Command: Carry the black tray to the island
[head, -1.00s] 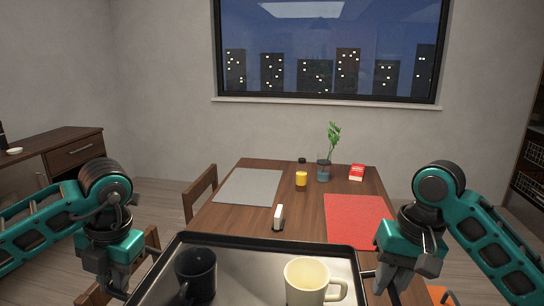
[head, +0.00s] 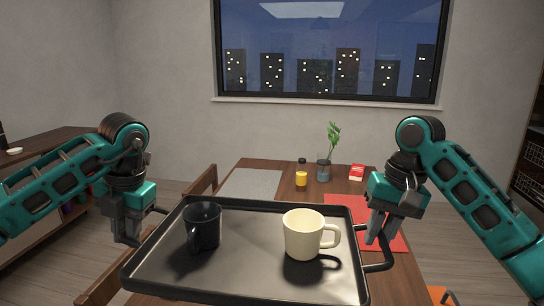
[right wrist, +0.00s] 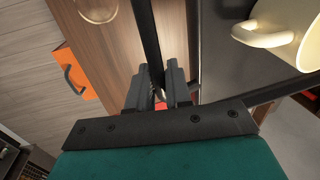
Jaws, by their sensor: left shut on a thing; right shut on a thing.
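The black tray (head: 262,275) is held up in front of me above the near end of the dining table and looks about level. A black mug (head: 203,227) stands on its left part and a cream mug (head: 303,236) on its right part. My left gripper (head: 128,240) is shut on the tray's left handle, which is partly hidden by the fingers. My right gripper (head: 378,238) is shut on the tray's right handle (head: 388,262); the right wrist view shows its fingers (right wrist: 158,92) closed around the dark bar. No island can be made out.
The wooden table (head: 262,165) holds a grey placemat (head: 252,184), a red placemat (head: 390,236), a yellow-filled jar (head: 301,177), a plant in a glass (head: 323,170) and a red box (head: 357,172). Chairs (head: 203,182) stand beside it. A sideboard (head: 62,141) is at left.

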